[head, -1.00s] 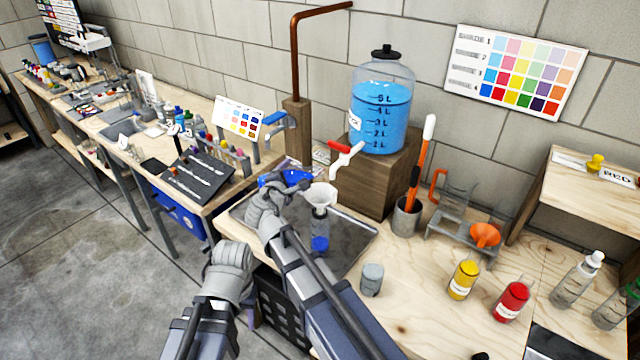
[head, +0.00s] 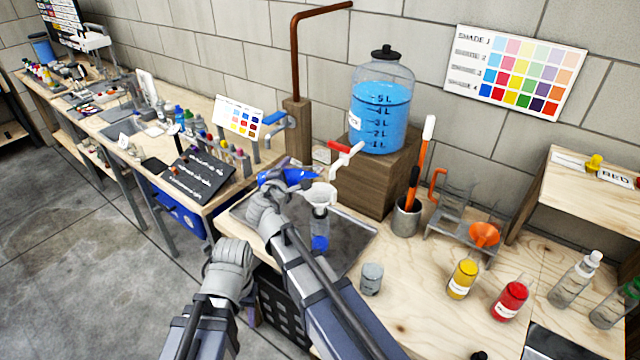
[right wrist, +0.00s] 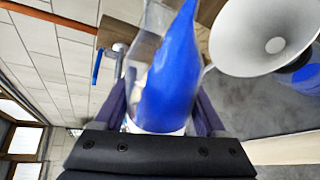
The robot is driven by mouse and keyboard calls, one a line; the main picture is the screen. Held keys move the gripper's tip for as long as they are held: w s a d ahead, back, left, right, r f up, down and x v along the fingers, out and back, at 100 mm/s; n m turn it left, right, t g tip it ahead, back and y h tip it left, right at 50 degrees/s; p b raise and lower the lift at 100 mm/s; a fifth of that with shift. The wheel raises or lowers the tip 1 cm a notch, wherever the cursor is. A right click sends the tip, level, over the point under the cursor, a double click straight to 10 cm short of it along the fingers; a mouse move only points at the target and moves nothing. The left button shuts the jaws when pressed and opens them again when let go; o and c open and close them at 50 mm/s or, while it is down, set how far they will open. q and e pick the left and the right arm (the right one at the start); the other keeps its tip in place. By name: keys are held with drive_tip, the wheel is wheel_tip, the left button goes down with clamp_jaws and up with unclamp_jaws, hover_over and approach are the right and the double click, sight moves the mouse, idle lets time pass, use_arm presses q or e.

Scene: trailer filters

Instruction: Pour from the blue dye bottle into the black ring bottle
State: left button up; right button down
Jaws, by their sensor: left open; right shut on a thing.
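My right gripper (right wrist: 160,115) is shut on the blue dye bottle (right wrist: 170,75), which also shows in the head view (head: 285,177). The bottle is tipped over, with its end toward a white funnel (head: 319,195). The funnel, also in the right wrist view (right wrist: 232,45), sits in the mouth of a clear bottle (head: 319,226) with blue liquid low inside. I cannot see a stream clearly. My left gripper (head: 236,252) is open and empty, left of the tray.
The dark tray (head: 350,238) lies on the wooden bench. A blue water jug (head: 380,115) with a tap stands on a wooden block behind.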

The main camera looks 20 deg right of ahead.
drive_tip(key=shift+a+r+m+p, duration=0.2)
drive_tip(key=shift+r+m+p, duration=0.1)
drive_tip(key=shift+r+p, duration=0.2)
idle(0.9)
